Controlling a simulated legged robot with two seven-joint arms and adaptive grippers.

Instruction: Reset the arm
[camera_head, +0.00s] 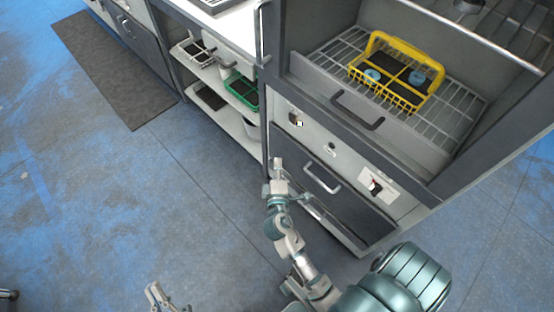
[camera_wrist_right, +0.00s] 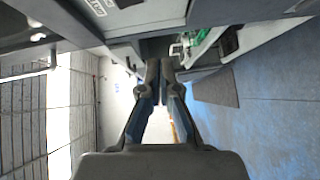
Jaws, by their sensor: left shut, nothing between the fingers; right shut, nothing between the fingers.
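My right arm reaches up from the lower right in the head view. Its gripper (camera_head: 278,164) is in front of the drawers of the dark cabinet, beside the cabinet's left edge. In the right wrist view its two fingers (camera_wrist_right: 160,70) are together, with nothing between them. My left gripper (camera_head: 158,292) shows only in part at the bottom edge of the head view, over the blue floor. It is shut and holds nothing.
A yellow basket (camera_head: 411,55) with round blue items sits on a wire rack in the open cabinet. Drawer handles (camera_head: 322,178) stick out near my right gripper. Open shelves with a green basket (camera_head: 243,93) stand left of it.

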